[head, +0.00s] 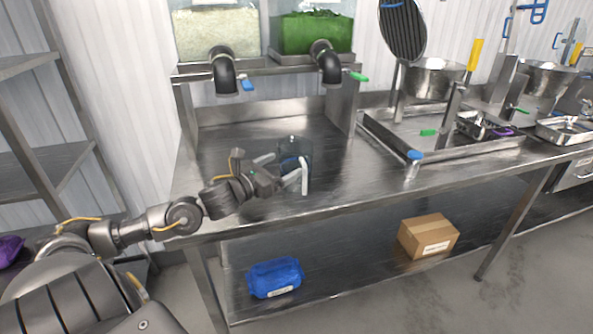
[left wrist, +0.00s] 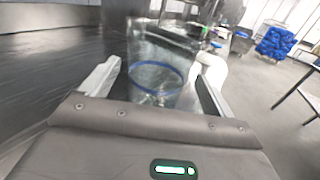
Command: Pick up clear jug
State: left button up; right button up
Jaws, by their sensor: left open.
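The clear jug (head: 294,147) stands on the steel table below and between the two dispenser spouts. It is see-through, with a bluish tint. My left gripper (head: 284,167) is open at the jug, with one finger to each side of it in the picture. In the left wrist view the jug (left wrist: 157,80), with a blue ring, shows between the two spread fingers. I cannot tell whether either finger touches it. My right gripper is not in view.
The steel table (head: 345,190) has free room around the jug. A dispenser of white grains (head: 215,32) and one of green stuff (head: 312,32) stand behind. A metal tray (head: 400,140) with pans is to the right. A blue package (head: 274,277) and a cardboard box (head: 428,236) lie below.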

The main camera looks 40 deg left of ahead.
aim_at(293, 159)
pick_arm(q)
jog(key=shift+w+r+p, duration=0.25)
jog(key=shift+w+p, duration=0.05)
jog(key=shift+w, duration=0.15)
jog(key=w+p, duration=0.1)
jog(key=w, duration=0.2)
jog(key=shift+w+d, duration=0.15)
jog(key=shift+w, duration=0.35)
jog(key=shift+w+f, duration=0.1)
jog(key=shift+w, duration=0.05)
jog(key=c, duration=0.8)
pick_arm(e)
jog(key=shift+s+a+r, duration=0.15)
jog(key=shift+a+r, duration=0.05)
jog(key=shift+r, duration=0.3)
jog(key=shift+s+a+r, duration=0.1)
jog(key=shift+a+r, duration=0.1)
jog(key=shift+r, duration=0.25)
